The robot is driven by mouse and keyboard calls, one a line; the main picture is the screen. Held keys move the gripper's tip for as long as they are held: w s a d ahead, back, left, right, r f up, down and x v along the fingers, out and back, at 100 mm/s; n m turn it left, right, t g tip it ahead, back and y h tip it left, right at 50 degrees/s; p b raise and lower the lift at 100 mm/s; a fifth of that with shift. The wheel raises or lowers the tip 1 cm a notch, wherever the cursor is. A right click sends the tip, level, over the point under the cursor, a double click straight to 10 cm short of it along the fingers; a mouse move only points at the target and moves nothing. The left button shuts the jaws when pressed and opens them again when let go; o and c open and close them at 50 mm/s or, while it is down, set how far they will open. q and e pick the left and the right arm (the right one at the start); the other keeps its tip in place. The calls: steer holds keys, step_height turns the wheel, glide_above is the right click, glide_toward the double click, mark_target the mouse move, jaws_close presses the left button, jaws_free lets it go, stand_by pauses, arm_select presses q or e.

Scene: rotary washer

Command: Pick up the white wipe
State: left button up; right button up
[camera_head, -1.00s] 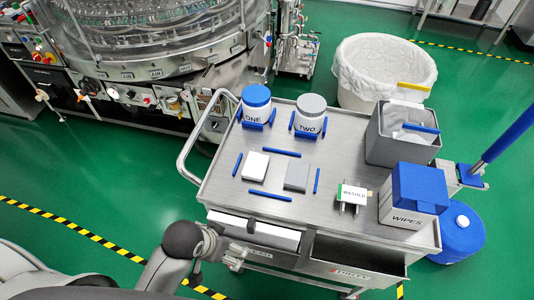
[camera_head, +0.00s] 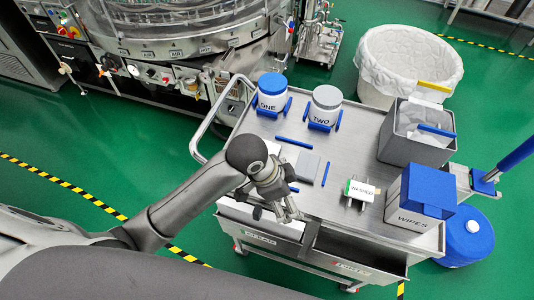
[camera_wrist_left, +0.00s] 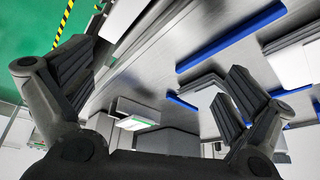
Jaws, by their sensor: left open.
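The white wipe (camera_head: 272,147) is a flat white square on the left part of the cart top in the head view. My left wrist partly covers it, so only a piece shows. A similar grey wipe (camera_head: 307,165) lies to its right. My left gripper (camera_head: 277,213) hangs over the cart's front edge, in front of the wipes, open and empty. In the left wrist view its two fingers (camera_wrist_left: 160,90) are wide apart with nothing between them. I cannot clearly tell the white wipe apart in that view. My right gripper is not in view.
Blue strips (camera_head: 294,142) lie around the wipes on the cart top (camera_head: 352,158). Jars ONE (camera_head: 271,92) and TWO (camera_head: 324,106) stand behind. A WASHED sign (camera_head: 361,190), a blue WIPES box (camera_head: 419,195) and a grey bin (camera_head: 415,132) stand to the right.

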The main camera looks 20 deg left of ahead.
arm_select(q)
steer(key=w+m, duration=0.1)
steer(key=w, duration=0.1)
steer(key=w+a+r+m+y, duration=0.1)
steer(key=w, duration=0.1)
steer(key=w+a+r+m+g, duration=0.1)
steer(key=m, duration=0.1)
steer(key=shift+w+r+y, duration=0.25)
steer(key=shift+w+y, duration=0.05)
steer(key=shift+w, duration=0.1)
steer(key=w+a+r+m+g+y, duration=0.1)
steer(key=w+a+r+m+y, duration=0.1)
steer(key=w+a+r, duration=0.5)
steer(key=f, duration=0.4)
steer(key=a+f+p, duration=0.1)
steer(key=f, duration=0.1)
steer(key=shift+s+f, duration=0.2)
steer(key=shift+f, duration=0.05)
steer(key=f, duration=0.1)
steer(key=f+p, duration=0.1)
steer(key=f, duration=0.1)
steer(key=f+p, duration=0.1)
steer(key=f, duration=0.1)
steer(key=shift+d, duration=0.4)
steer(key=shift+f, duration=0.15)
steer(key=c, duration=0.8)
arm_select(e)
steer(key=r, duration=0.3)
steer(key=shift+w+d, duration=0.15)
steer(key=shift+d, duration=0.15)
